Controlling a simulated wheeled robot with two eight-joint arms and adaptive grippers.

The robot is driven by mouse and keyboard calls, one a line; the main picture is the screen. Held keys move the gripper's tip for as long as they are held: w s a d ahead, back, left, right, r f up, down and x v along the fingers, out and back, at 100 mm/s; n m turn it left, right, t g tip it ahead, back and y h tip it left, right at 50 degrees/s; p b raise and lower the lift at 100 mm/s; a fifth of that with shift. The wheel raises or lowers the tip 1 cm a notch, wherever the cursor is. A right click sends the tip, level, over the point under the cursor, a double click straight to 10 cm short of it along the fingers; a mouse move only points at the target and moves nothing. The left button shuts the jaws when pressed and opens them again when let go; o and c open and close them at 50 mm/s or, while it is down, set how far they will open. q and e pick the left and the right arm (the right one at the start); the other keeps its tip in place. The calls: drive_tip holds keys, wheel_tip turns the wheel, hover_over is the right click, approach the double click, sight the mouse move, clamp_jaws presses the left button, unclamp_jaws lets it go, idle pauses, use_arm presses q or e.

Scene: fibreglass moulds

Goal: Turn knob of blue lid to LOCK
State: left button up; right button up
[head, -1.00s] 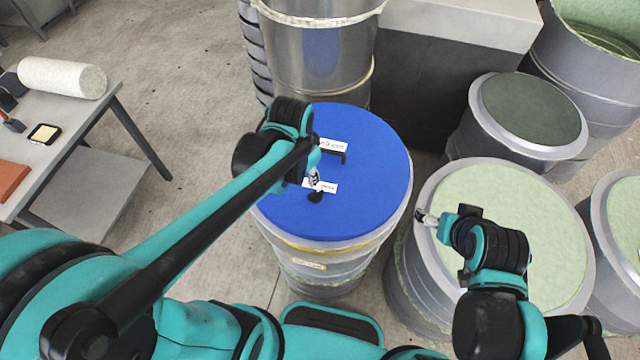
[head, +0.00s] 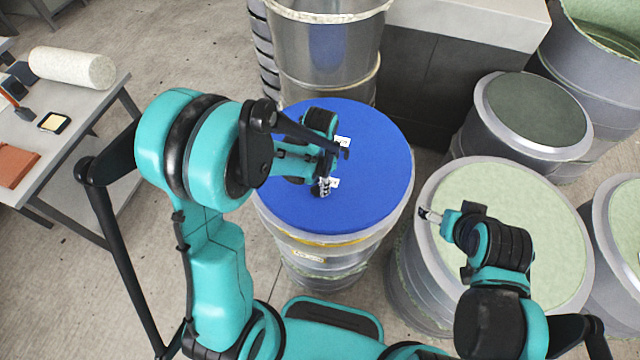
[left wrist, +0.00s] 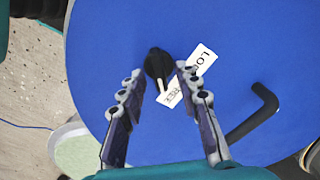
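The blue lid (head: 373,150) covers a metal drum in the middle of the head view; it also fills most of the left wrist view (left wrist: 250,50). The black knob (left wrist: 157,64) shows in the left wrist view, beside a white label (left wrist: 188,76) with partly hidden lettering. My left gripper (head: 323,188) is over the lid. In the left wrist view its two fingers (left wrist: 158,80) are spread apart, with the knob just beyond and between their tips; I see no grip on it. The knob is hidden in the head view. My right gripper (head: 428,215) is over a pale green drum top; its finger opening is too small to tell.
A black handle (left wrist: 255,112) stands on the lid, right of the left fingers. A pale green drum (head: 530,230) stands close on the right, a tall metal drum (head: 325,60) behind. A table (head: 85,105) with a white roll is at left.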

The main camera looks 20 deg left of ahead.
use_arm(q)
drive_tip(key=shift+f, duration=0.1)
clamp_jaws()
drive_tip(key=shift+n, duration=0.4)
drive_tip(key=n+b, duration=0.1)
drive_tip(key=n, duration=0.1)
drive_tip(key=shift+a+n, duration=0.1)
drive_tip(key=shift+n, duration=0.3)
drive_tip(key=n+b, duration=0.1)
drive_tip(key=n, duration=0.3)
drive_tip(key=shift+w+a, duration=0.1)
drive_tip(key=n+b, duration=0.1)
drive_tip(key=n, duration=0.4)
drive_tip(key=shift+a, duration=0.15)
drive_tip(key=shift+a+n+b, duration=0.1)
drive_tip(key=shift+n+b, duration=0.3)
drive_tip(key=shift+n, duration=1.9)
